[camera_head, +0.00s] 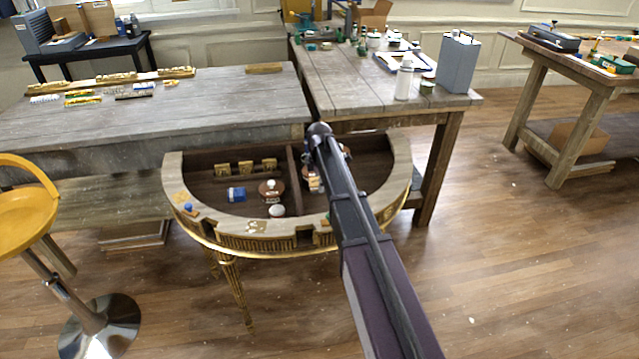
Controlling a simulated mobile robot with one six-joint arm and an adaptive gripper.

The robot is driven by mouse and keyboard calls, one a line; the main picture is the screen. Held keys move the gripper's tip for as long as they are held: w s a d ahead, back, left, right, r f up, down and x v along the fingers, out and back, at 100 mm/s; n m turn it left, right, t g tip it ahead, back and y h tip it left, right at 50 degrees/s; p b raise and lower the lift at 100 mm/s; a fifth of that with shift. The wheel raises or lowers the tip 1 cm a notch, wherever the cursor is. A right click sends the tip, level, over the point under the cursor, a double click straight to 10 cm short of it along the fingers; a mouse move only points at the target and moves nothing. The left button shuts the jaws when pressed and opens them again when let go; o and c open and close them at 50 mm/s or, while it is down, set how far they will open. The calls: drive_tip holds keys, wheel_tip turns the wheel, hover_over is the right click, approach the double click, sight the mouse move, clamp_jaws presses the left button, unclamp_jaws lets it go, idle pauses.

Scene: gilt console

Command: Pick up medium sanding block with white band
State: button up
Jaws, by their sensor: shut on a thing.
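My arm crosses the picture from the lower right up to the console, and its wrist end is over the right compartment. A small blue block with a white part (236,194) lies in the left compartment of the half-round gilt console (290,240). It may be a sanding block, but it is too small to be sure. No other clear sanding block shows. Part of a small dark and pale thing (312,181) shows beside my arm in the right compartment.
A brown jar (271,189) and a white-topped round thing (277,210) stand near the blue block. Gold pieces (246,167) line the compartment's back. A divider (294,180) splits the console. Grey workbenches (220,105) adjoin behind; a yellow stool (25,205) stands left.

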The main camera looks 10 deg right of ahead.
drive_tip(key=shift+r, duration=0.5)
idle(0.3)
drive_tip(key=o, duration=0.4)
drive_tip(key=shift+c, duration=0.8)
drive_tip(key=shift+d, duration=0.15)
